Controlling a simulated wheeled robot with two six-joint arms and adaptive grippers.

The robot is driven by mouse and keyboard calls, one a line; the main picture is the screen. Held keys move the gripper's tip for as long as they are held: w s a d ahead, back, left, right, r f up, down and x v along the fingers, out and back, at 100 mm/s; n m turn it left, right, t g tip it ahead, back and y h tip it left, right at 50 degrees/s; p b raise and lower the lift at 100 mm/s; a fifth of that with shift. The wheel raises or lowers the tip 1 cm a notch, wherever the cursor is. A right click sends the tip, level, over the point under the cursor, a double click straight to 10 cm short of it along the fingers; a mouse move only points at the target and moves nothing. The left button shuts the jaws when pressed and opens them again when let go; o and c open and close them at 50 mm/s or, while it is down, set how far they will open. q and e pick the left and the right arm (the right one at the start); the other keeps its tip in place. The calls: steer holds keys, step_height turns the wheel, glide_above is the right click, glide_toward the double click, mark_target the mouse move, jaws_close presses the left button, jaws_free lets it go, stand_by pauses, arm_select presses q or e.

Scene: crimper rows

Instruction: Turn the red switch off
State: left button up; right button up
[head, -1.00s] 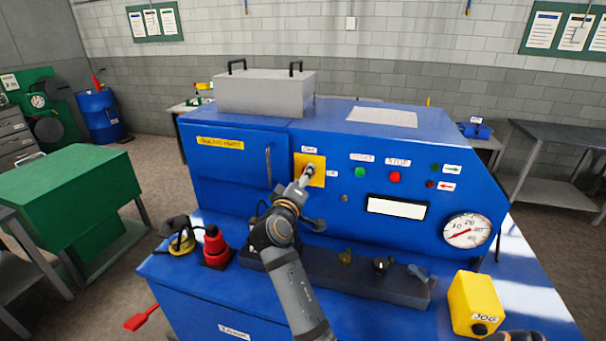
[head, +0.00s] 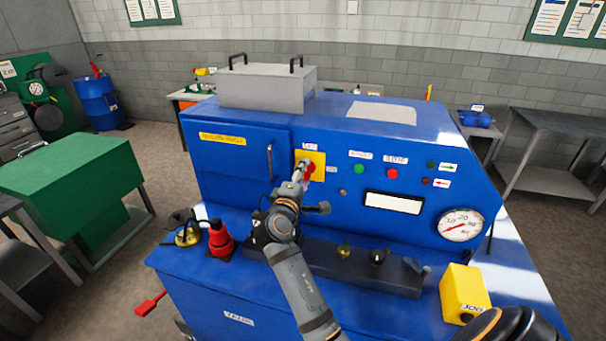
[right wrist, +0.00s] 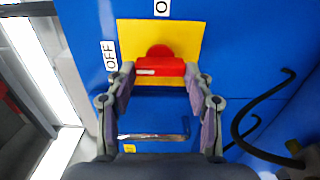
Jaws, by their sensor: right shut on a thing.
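The red switch (head: 309,168) sits on a yellow plate (head: 317,158) on the front of the blue machine, mostly behind my right gripper (head: 301,173) in the head view. In the right wrist view the red switch (right wrist: 160,67) is a bar between the two fingertips, and my right gripper (right wrist: 160,72) is shut on it. The bar lies along the line towards the OFF label (right wrist: 109,56), with a white mark on that end. A second label (right wrist: 162,8), cut off at "O", is above the plate there. My left gripper is not in view.
Right of the switch are a green button (head: 359,168), a red button (head: 392,173) and a gauge (head: 461,225). A door handle (head: 270,161) is to its left. A red lamp-like item (head: 220,238) and a yellow box (head: 464,292) stand on the ledge. Black cables (right wrist: 250,125) hang nearby.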

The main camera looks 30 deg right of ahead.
stand_by(0.3)
steer(key=o, duration=1.2)
steer(key=shift+d, duration=0.1)
steer(key=shift+c, duration=0.2)
